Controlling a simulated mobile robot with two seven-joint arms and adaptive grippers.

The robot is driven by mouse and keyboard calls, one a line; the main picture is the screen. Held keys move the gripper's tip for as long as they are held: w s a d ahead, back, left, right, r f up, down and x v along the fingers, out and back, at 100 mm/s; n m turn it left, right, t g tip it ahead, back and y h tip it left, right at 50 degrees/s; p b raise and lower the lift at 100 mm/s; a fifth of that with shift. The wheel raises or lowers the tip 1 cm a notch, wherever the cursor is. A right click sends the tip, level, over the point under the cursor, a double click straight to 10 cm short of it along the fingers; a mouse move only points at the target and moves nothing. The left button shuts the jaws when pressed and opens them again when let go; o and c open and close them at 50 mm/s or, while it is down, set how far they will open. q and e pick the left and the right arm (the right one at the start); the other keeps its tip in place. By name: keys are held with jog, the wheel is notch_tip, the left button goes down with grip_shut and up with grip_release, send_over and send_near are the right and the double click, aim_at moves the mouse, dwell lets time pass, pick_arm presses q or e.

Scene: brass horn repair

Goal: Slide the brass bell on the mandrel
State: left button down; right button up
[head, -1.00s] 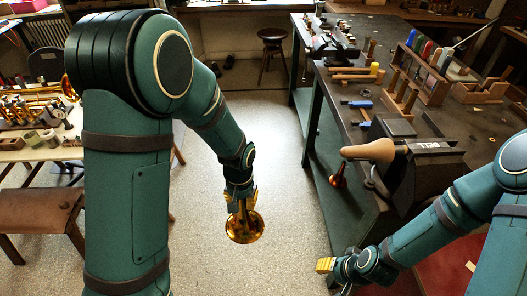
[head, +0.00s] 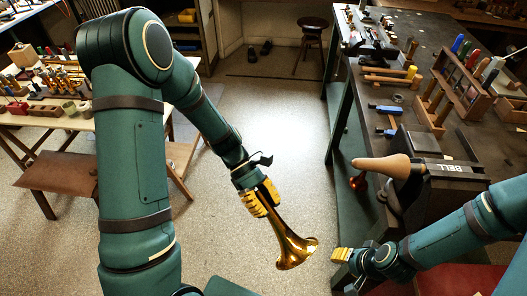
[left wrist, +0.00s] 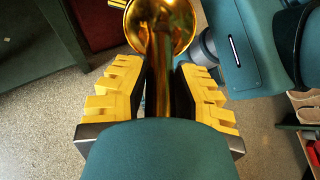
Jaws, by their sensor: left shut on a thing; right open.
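The brass bell (head: 290,243) is a shiny gold horn, held in the air above the open floor. My left gripper (head: 260,199) is shut on its narrow part, and the flare points down and to the right. In the left wrist view the bell (left wrist: 160,38) runs between the yellow finger pads of the left gripper (left wrist: 158,92). The mandrel (head: 383,166) is a tan, smooth tapered form on a block marked BELL, its rounded tip pointing left past the bench edge. The bell is apart from it, lower and to the left. My right gripper (head: 341,255) is empty, below the mandrel.
The dark workbench (head: 440,88) on the right carries tool racks, blue-handled tools and hammers. A small copper-coloured flared piece (head: 358,181) shows beneath the mandrel tip. The floor between is clear.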

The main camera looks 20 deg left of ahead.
pick_arm(q)
jog(key=w+a+r+n+t+h+p, duration=0.1)
jog(key=w+a+r+n+t+h, duration=0.2)
jog(key=w+r+n+t+h, duration=0.3)
jog(key=shift+r+n+t+h+p, duration=0.3)
jog(key=shift+r+n+t+h, duration=0.75)
jog(key=shift+r+t, duration=1.35)
jog(key=shift+a+r+n+g+y, duration=0.15)
jog(key=shift+r+n+g+y, duration=0.1)
jog(key=shift+r+g, duration=0.05)
jog(key=shift+x, duration=2.35)
jog(key=shift+p, duration=0.75)
